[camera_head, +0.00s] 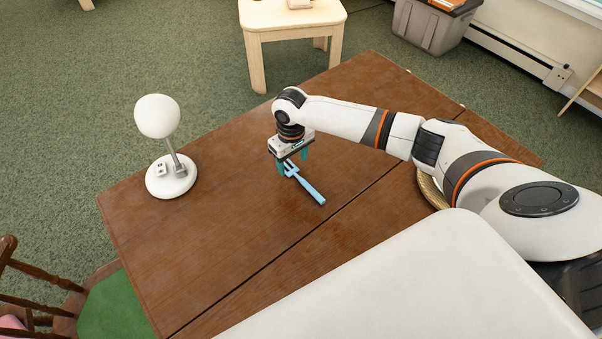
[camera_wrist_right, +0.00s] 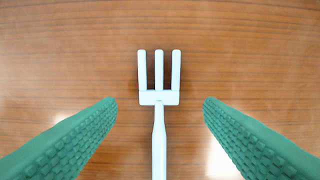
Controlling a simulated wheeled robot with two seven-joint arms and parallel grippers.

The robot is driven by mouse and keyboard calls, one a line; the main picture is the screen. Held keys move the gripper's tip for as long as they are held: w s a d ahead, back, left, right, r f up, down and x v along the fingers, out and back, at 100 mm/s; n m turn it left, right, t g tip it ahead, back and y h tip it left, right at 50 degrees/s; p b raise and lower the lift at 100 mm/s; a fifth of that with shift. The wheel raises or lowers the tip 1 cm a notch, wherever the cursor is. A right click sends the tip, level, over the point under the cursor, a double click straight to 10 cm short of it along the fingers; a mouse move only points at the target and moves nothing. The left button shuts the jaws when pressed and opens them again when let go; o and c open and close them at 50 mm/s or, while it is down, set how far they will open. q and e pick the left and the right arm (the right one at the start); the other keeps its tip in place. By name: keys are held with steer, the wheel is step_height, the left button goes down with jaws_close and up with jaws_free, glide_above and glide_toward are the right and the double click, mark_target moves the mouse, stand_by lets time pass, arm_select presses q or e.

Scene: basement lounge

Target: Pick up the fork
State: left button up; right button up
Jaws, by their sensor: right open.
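A light blue fork (camera_head: 309,187) lies on the brown wooden table (camera_head: 220,240) in the head view, its tines toward my right gripper (camera_head: 292,170). In the right wrist view the fork (camera_wrist_right: 159,97) lies between the two green fingers (camera_wrist_right: 160,112), tines pointing up the picture and the handle running off the bottom edge. The fingers are wide apart, one on each side of the fork and not touching it. My right gripper points down, over the tine end of the fork. My left gripper is not in view.
A white lamp (camera_head: 171,178) with a round globe stands at the table's left. A golden round object (camera_head: 430,188) is partly hidden behind my right arm. A small light wood table (camera_head: 292,22) and a grey bin (camera_head: 425,27) stand beyond. The tabletop around the fork is clear.

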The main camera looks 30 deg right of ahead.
steer(key=shift+f, duration=1.45)
steer(key=c, duration=1.1)
steer(key=shift+o, duration=0.2)
steer(key=shift+r, duration=0.1)
